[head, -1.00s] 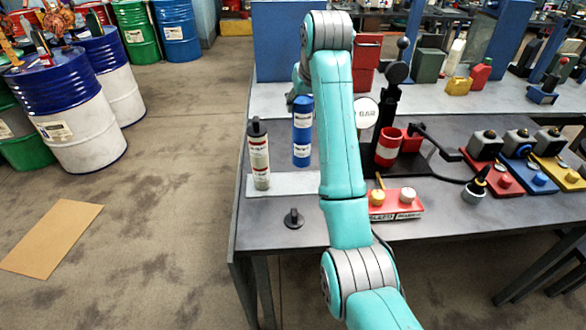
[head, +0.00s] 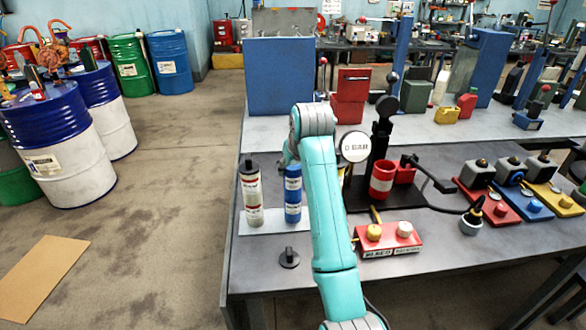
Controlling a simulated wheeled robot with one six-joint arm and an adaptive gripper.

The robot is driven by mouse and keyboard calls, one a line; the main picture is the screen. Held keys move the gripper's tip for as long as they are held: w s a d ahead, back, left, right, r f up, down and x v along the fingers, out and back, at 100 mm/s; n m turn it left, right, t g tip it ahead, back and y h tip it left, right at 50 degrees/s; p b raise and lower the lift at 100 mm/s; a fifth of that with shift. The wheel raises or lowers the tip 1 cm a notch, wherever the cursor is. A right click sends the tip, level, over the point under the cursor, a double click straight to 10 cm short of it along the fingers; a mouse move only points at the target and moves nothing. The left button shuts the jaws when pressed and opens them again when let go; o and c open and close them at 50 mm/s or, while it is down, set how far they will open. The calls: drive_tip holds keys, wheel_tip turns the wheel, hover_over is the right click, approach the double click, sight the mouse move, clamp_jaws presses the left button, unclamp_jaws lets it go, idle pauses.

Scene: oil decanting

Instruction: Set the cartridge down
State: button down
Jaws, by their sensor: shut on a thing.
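A blue cartridge (head: 293,198) with a white label band stands upright on, or just over, the white pad (head: 262,229) at the table's left side. My gripper (head: 289,160) is at the cartridge's top and shut on it; its fingers are mostly hidden by my arm. A grey cartridge (head: 252,195) with a dark cap and a red-marked label stands upright on the same pad, just left of the blue one, with a small gap between them.
A black knob-like part (head: 289,258) lies in front of the pad. A red block with two knobs (head: 388,240) and a stand with a red cup (head: 382,180) and round gauge (head: 356,147) are to the right of my arm. Bare table lies at front left.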

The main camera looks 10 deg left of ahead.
drive_tip(key=shift+f, duration=0.2)
drive_tip(key=shift+c, duration=2.1)
unclamp_jaws()
drive_tip(key=shift+f, duration=0.1)
